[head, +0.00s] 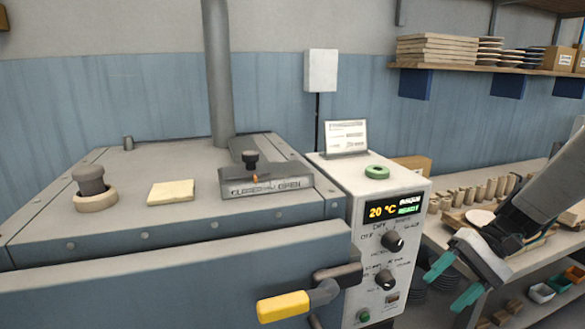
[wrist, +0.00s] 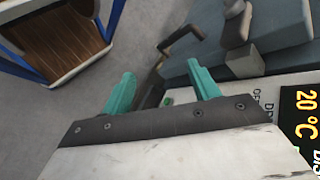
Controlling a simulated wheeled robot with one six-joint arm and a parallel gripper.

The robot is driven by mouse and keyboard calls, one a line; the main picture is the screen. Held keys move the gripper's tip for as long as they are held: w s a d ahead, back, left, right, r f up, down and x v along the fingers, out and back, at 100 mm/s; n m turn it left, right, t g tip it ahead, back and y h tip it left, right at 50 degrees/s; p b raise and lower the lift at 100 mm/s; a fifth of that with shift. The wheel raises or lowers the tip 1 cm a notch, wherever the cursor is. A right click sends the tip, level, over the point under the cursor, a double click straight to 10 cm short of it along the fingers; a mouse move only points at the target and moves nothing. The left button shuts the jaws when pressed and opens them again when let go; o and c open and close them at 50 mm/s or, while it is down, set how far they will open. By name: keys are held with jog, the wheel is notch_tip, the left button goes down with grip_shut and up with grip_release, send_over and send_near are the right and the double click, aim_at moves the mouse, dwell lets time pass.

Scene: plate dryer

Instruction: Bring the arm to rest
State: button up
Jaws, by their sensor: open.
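My gripper (head: 455,283) is at the right of the head view, in front of the workbench and to the right of the control box (head: 345,230). Its two green fingers are spread apart with nothing between them. In the wrist view the open fingers (wrist: 162,90) point toward the floor and the dryer's front. The arm comes in from the right edge of the head view. The dryer (head: 150,275) stands at the left, with a yellow-tipped door handle (head: 284,306) on its front.
The control box display reads 20 °C. A workbench (head: 440,240) with several small clay pieces lies behind my gripper. A wall shelf (head: 480,70) holds boards and plates. A wooden-topped blue-framed stand (wrist: 60,35) is in the wrist view, with bare floor beside it.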

jog(key=s+a+r+n+t+h, duration=0.1)
jog(key=s+r+h, duration=0.3)
jog(key=s, duration=0.5)
jog(key=s+a+r+n+t+h, duration=0.2)
jog(key=s+r+h, duration=0.3)
jog(key=s, duration=0.3)
jog(key=shift+s+a+n+t+h, duration=0.3)
jog(key=shift+s+a+t+h, duration=0.1)
jog(key=shift+t, duration=0.4)
